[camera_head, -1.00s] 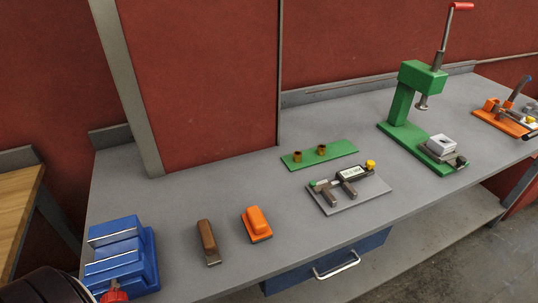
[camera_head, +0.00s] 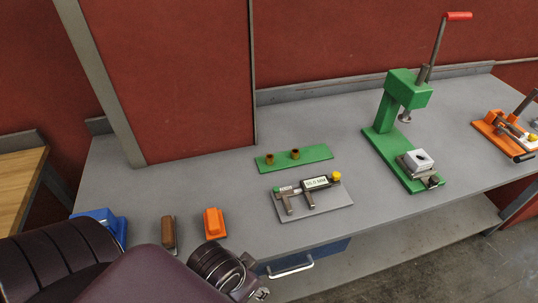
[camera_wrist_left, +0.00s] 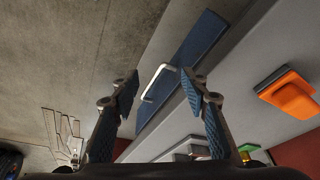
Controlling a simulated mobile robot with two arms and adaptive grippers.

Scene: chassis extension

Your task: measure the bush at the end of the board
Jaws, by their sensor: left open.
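Two small copper-brown bushes stand upright on a green board (camera_head: 318,154) at the back of the bench. One bush (camera_head: 270,159) is near the board's left end; the other bush (camera_head: 295,154) is nearer its middle. A caliper (camera_head: 307,190) with a lit display, a green knob and a yellow knob lies on a grey plate (camera_head: 335,212) in front of the board. My left arm comes in at lower left, short of the caliper; its fingertips do not show there. In the left wrist view my left gripper (camera_wrist_left: 160,75) is open and empty, above the bench's front edge.
An orange block (camera_head: 214,223), a brown-handled tool (camera_head: 168,232) and a blue vise (camera_head: 108,222), partly hidden by my arm, stand at left. A green press (camera_head: 388,128) stands at right, with an orange fixture (camera_head: 500,130) beyond. A blue drawer (camera_head: 325,252) is below.

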